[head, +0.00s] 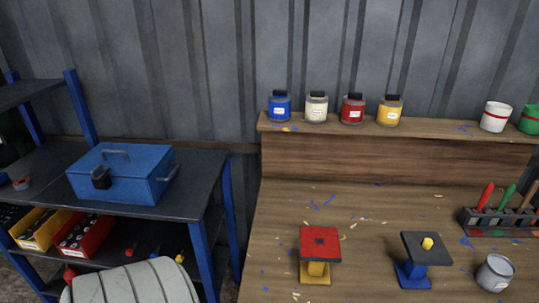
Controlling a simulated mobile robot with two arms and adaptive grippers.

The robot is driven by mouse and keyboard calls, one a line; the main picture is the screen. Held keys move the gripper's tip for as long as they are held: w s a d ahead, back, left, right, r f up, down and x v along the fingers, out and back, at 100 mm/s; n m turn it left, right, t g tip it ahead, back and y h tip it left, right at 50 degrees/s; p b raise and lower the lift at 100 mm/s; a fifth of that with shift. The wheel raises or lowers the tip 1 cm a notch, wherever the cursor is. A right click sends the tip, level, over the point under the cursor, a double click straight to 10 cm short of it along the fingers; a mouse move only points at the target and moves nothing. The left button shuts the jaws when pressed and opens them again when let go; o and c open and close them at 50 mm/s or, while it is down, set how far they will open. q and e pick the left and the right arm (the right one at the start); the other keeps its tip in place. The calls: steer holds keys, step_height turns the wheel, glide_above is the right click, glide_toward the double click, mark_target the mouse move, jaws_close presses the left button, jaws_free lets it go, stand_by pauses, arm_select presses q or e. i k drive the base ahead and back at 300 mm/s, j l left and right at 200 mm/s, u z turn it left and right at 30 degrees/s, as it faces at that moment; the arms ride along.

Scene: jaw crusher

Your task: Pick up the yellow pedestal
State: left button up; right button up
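A pedestal with a yellow base and post (315,271) stands upright near the front of the wooden workbench (350,215). A square red plate (320,242) with a small dark mark or hole in its middle sits on top of it. A second pedestal with a blue base (412,276) stands to its right, apart from it. That one carries a dark square plate (420,250) with a small yellow piece (427,243) on it. Neither of my grippers is in view.
Several paint jars, including a blue one (280,108), line the raised shelf (400,135). A grey can (495,272) and a tool rack (490,222) stand at the right. Paint flakes litter the bench. A blue toolbox (125,180) sits on the left rack.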

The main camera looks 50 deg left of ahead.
mark_target(318, 246)
steer(key=j+u, duration=0.1)
steer(key=u, duration=0.65)
steer(key=j+u, duration=0.15)
steer(key=u, duration=0.2)
